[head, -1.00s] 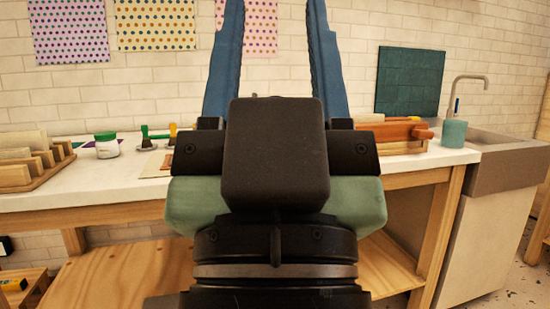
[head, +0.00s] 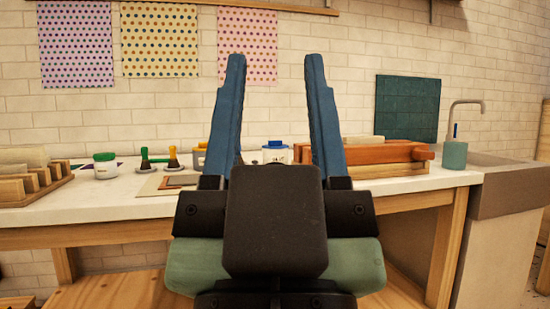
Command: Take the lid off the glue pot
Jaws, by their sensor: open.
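My gripper (head: 275,60) is open and empty, its two blue fingers pointing up in the picture, in front of the bench. A white jar with a blue lid (head: 275,152) shows between the fingers on the bench, partly hidden by my gripper. A white jar with a green lid (head: 105,166) stands farther left, lid on. I cannot tell for certain which of these is the glue pot. My gripper appears apart from all of them.
A wooden rack (head: 35,185) is at left. An orange wooden press (head: 385,155), a teal cup (head: 454,155) and a sink (head: 505,175) are at right.

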